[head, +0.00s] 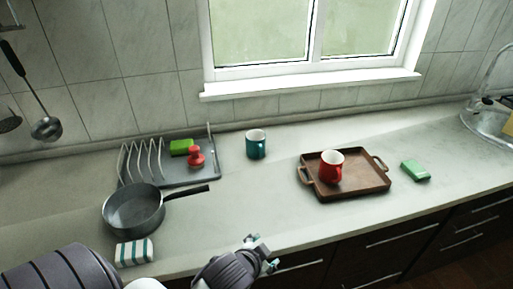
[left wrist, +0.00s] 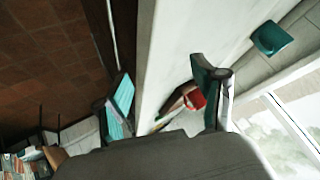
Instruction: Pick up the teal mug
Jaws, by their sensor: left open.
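The teal mug (head: 256,144) stands upright on the counter below the window, right of the dish rack; its pale inside shows. In the left wrist view the teal mug (left wrist: 272,38) is at the upper right, beyond the fingers. My left gripper (head: 262,254) is at the counter's front edge, well short of the mug. It is open and empty, its two fingers (left wrist: 165,95) apart in the left wrist view. My right gripper is in neither view.
A grey dish rack (head: 207,172) with a green sponge and a red item stands at left. A dark pan (head: 132,211) sits before it, near a striped cloth (head: 134,252). A wooden tray (head: 352,191) holds a red mug (head: 331,165). Counter between my gripper and the teal mug is clear.

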